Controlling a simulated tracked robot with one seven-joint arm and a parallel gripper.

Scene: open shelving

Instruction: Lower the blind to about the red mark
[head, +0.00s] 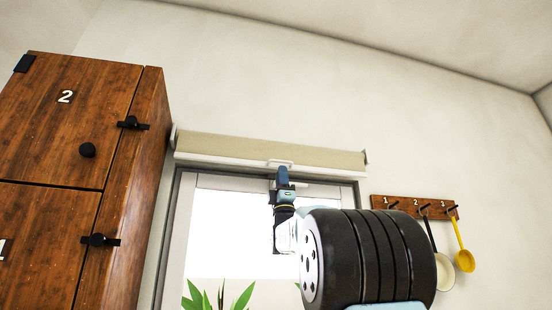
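The blind (230,148) is a beige roll above the window, almost fully rolled up. A white bar (225,160) runs along its lower edge, with a small white pull handle (280,163) near its middle. My gripper (282,170) is raised to the bar, its tip just below or at the handle. From this angle I cannot tell whether it touches the handle or whether its fingers are open or shut. I see no red mark in this view; my arm hides part of the window frame.
A wooden cabinet (70,130) with numbered doors stands at the left, close to the window (225,240). A hook rack (407,206) on the right wall holds a pale pan (444,274) and a yellow ladle (465,260). Green leaves (205,299) show below.

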